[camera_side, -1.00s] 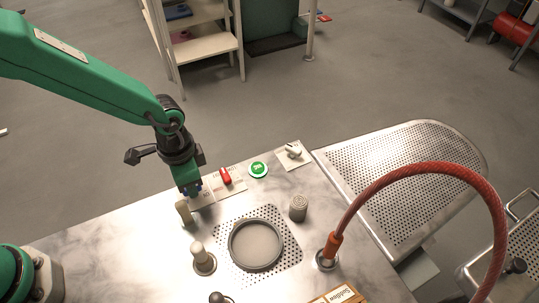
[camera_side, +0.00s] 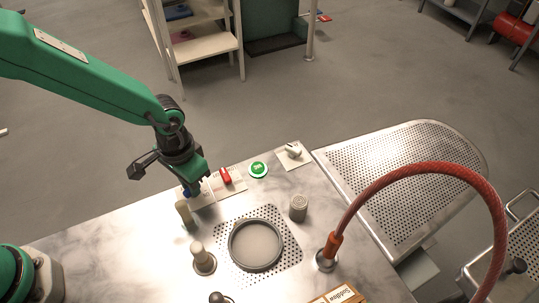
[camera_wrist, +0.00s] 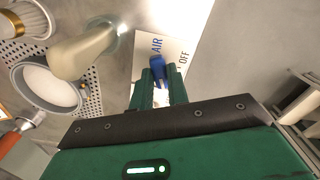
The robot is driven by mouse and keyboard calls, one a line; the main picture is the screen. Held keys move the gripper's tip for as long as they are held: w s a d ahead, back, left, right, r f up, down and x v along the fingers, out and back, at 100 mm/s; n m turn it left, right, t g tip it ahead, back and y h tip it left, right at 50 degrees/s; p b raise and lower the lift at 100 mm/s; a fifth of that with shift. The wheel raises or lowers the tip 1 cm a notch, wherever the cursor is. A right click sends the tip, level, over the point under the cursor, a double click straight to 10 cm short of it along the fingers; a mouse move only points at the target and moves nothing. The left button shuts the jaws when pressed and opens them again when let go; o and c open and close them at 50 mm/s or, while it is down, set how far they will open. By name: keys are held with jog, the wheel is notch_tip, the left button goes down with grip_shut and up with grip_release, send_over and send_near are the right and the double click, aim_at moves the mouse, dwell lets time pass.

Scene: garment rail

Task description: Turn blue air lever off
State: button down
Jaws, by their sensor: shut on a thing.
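The blue air lever (camera_wrist: 157,67) shows in the wrist view between the two green fingertips of my gripper (camera_wrist: 160,84). The gripper is shut on it. Its white plate (camera_wrist: 176,50) reads AIR above and OFF to the right. The lever lies roughly along my fingers, and the OFF word is to its right. In the side view my gripper (camera_side: 200,186) is low at the plate, and a small bit of the blue lever (camera_side: 187,193) shows at its left. The fingers hide most of the lever there.
A red lever (camera_side: 226,176) is close to the right of my gripper. A green round button (camera_side: 258,169) and a grey-white lever (camera_side: 293,151) are further right. A round basin (camera_side: 256,245) and a red hose (camera_side: 430,168) are to the right.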

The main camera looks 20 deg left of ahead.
jog(key=n, duration=1.3)
dwell(0.4)
jog(key=c, duration=1.4)
grip_release()
jog(key=shift+o, duration=0.2)
jog(key=shift+r, duration=0.2)
jog(key=shift+r, duration=3.8)
